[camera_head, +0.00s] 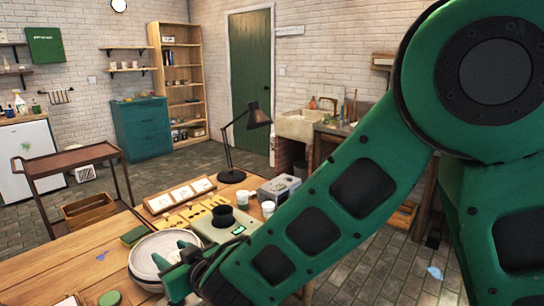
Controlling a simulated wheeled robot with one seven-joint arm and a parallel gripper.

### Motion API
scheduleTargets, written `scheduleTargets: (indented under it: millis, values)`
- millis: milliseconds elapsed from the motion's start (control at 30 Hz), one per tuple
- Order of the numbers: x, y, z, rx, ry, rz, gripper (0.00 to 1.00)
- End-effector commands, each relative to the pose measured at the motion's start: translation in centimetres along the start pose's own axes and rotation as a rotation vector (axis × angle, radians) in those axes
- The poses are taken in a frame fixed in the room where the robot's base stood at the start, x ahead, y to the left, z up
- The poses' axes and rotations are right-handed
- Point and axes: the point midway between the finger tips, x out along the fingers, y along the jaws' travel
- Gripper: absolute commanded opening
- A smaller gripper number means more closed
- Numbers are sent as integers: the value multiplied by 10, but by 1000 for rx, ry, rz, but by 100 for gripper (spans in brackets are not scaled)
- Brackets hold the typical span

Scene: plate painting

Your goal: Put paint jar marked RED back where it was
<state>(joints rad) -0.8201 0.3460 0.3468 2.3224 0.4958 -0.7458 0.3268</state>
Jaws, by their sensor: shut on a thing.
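My gripper (175,260) is low over the near end of the wooden table, in front of pale round plates or bowls (150,244). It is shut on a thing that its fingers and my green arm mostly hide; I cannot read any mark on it. Two small pale jars (243,198) (267,208) stand at the table's far right, beyond my arm. Their labels are too small to read, so I cannot tell which jar is marked RED.
A device with a dark cup (222,214) stands right of the plates. Behind are a tray of white tiles (181,194), a grey box (279,187) and a black lamp (257,116). A green block (134,235) lies left of the plates. Bare wood (60,262) shows at left.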

Motion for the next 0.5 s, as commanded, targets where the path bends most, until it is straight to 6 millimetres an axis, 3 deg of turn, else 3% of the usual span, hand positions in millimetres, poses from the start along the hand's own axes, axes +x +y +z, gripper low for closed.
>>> scheduleTargets:
  millis: [267, 500]
  values:
    - [15, 77, 32, 27, -3, 96, 12]
    - [17, 184, 77, 69, -3, 232, 12]
